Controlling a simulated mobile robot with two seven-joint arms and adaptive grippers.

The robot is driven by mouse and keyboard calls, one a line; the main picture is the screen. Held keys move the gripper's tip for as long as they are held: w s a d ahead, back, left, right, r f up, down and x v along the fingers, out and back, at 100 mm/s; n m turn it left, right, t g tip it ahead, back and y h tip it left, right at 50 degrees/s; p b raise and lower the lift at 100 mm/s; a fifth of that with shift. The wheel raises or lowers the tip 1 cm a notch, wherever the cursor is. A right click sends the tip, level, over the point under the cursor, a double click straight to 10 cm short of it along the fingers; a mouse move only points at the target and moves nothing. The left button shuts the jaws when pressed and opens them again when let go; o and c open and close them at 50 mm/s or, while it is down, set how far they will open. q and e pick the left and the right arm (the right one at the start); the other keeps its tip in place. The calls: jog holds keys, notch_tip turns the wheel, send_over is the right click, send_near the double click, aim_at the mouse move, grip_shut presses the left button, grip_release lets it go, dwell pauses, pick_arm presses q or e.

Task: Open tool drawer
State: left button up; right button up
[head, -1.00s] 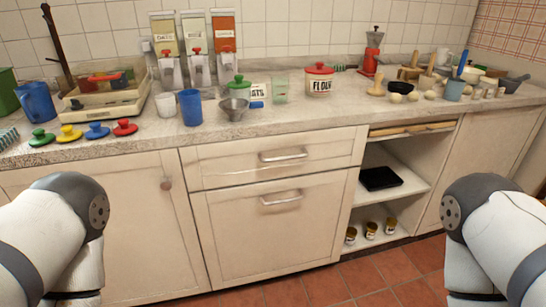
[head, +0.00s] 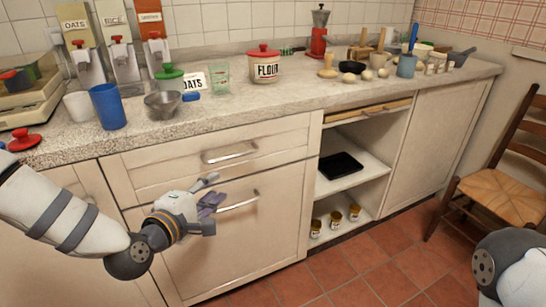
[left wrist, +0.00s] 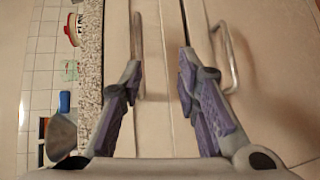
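Two cream drawer fronts are stacked under the counter. The upper drawer (head: 180,163) is shut, with a metal bar handle (head: 230,152). The lower drawer (head: 200,255) is shut too, with a similar handle (head: 240,203). No label shows which is the tool drawer. My left gripper (head: 216,189) is in front of the drawers, below the upper handle and by the lower one. In the left wrist view the gripper (left wrist: 160,64) is open and empty, its fingers pointing at the drawer fronts. The upper handle (left wrist: 138,45) lies near one fingertip, the lower handle (left wrist: 230,60) beyond the other. My right gripper is out of view.
The stone counter (head: 240,118) holds a blue cup (head: 107,106), a metal bowl (head: 163,104), a flour jar (head: 264,66) and dispensers. An open shelf (head: 350,180) is right of the drawers. A wooden chair (head: 505,185) stands at the right. The tiled floor (head: 365,265) between is clear.

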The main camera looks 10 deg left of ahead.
aim_at(233, 157)
pick_arm(q)
jog(key=shift+n+t, duration=0.3)
jog(key=shift+t, duration=0.1)
jog(key=x, duration=0.4)
jog(key=r+b+x, duration=0.1)
jog(key=x, duration=0.3)
jog(key=r+x, duration=0.1)
jog(key=x, duration=0.3)
jog(key=shift+w+a+b, duration=0.35)
jog(key=shift+w, duration=0.45)
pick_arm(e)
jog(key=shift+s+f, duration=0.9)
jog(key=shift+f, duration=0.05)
pick_arm(q)
jog(key=shift+c, duration=0.4)
grip_shut()
